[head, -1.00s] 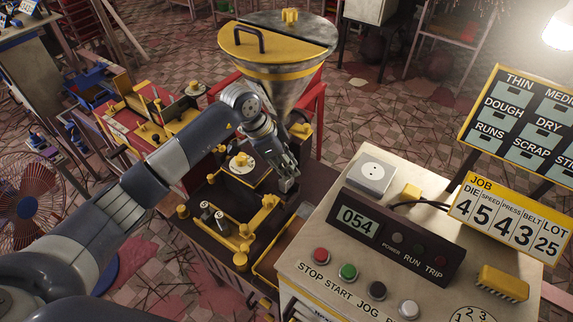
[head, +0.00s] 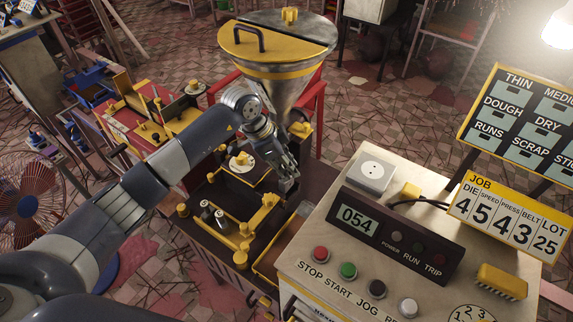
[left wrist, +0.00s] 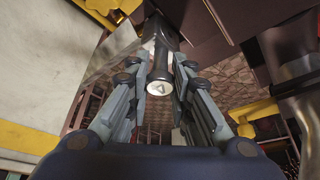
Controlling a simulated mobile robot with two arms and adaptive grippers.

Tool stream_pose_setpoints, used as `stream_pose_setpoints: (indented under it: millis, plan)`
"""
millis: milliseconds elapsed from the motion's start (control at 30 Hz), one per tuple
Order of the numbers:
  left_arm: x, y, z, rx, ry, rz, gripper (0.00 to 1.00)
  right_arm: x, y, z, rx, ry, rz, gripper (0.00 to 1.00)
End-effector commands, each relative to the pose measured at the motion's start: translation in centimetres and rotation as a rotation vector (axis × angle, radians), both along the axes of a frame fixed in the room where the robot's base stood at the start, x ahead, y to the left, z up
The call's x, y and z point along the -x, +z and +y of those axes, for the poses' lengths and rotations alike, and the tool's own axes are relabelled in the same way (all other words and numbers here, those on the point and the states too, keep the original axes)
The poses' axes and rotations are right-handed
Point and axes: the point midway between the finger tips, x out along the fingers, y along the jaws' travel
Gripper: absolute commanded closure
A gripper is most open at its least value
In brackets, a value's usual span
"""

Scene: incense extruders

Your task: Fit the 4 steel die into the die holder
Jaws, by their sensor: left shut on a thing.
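My left gripper (head: 287,177) is at the machine, just below the steel hopper. In the left wrist view its fingers (left wrist: 158,88) are shut on a small dark cylindrical steel die (left wrist: 159,88). The die's pale end face carries a mark that looks like a 4, turned. Dark metal lies directly behind the die; I cannot tell whether the die touches the die holder or sits in it. The gripper hides that spot in the head view. Two small steel cylinders (head: 219,216) stand on the machine's dark deck to the left. My right gripper is not in view.
The hopper (head: 279,75) with its yellow lid rises just above the gripper. Yellow brackets (head: 262,212) stand on the deck below. The control console (head: 352,255), showing 054, is close on the right. A job board (head: 510,218) reads die 4.

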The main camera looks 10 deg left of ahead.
Motion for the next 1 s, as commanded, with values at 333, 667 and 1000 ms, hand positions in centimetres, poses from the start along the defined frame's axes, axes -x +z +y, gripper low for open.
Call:
stream_pose_setpoints:
  millis: [333, 667, 1000]
  plan:
    - [-0.1, -0.7, -0.1, 0.002, 0.0, -0.003, 1.0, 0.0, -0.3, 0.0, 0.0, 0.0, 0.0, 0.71]
    - [-0.1, -0.7, 0.0, 0.002, 0.0, -0.003, 1.0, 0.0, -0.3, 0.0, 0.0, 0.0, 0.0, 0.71]
    - [0.0, -1.3, -0.1, 0.002, 0.0, -0.003, 1.0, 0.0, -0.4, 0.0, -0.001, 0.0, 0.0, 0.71]
